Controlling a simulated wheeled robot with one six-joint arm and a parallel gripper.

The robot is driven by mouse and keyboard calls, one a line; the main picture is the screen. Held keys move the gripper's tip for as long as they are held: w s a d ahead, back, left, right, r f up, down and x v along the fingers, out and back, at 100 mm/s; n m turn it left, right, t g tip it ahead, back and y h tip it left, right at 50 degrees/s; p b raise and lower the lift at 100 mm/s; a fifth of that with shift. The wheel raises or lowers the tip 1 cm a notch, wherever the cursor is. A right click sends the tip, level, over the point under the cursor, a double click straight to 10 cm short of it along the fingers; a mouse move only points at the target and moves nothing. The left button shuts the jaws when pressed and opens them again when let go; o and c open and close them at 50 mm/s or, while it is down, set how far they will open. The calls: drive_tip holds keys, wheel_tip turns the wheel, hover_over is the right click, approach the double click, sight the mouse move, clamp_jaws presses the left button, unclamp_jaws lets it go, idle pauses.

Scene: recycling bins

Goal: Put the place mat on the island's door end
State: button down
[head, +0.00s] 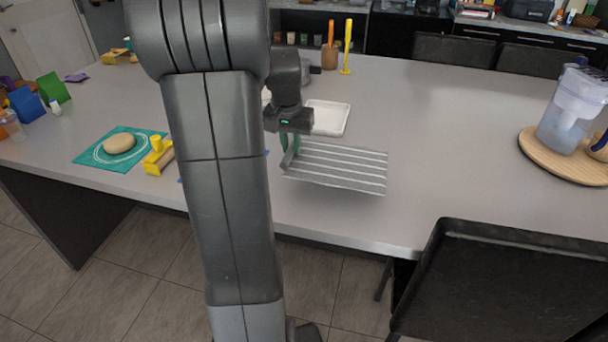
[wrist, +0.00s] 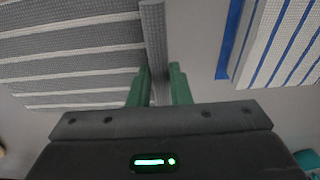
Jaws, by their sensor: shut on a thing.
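The place mat (head: 345,168) is grey with pale stripes and lies out to the right of my gripper, over the middle of the island's top (head: 440,150). My gripper (head: 289,158) is shut on the mat's left edge in the head view. In the wrist view, the green fingertips (wrist: 159,88) close on a grey edge strip of the mat, and its striped face (wrist: 75,55) spreads to the left. Whether the mat's far side touches the top is hard to tell. The island's door end is at the left, near the white door (head: 40,35).
A teal mat (head: 88,152) with a round tan loaf (head: 119,143) and a yellow tool (head: 158,157) are left of my arm. A blue-striped white cloth (wrist: 285,45) lies beside the gripper. A white tray (head: 329,118) is behind. A black chair (head: 500,285) stands at front right.

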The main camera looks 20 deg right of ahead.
wheel_tip(320, 180, down, 7)
drive_tip(key=shift+f, duration=0.2)
drive_tip(key=c, duration=1.3)
unclamp_jaws()
drive_tip(key=shift+c, duration=0.2)
drive_tip(key=shift+r, duration=0.1)
drive_tip(key=r, duration=0.4)
drive_tip(key=s+r, duration=0.1)
drive_tip(key=r, duration=0.3)
drive_tip(key=a+r, duration=0.1)
drive_tip(key=r, duration=0.2)
drive_tip(key=shift+s+r, duration=0.25)
drive_tip(key=shift+r, duration=0.15)
drive_tip(key=shift+d, duration=0.1)
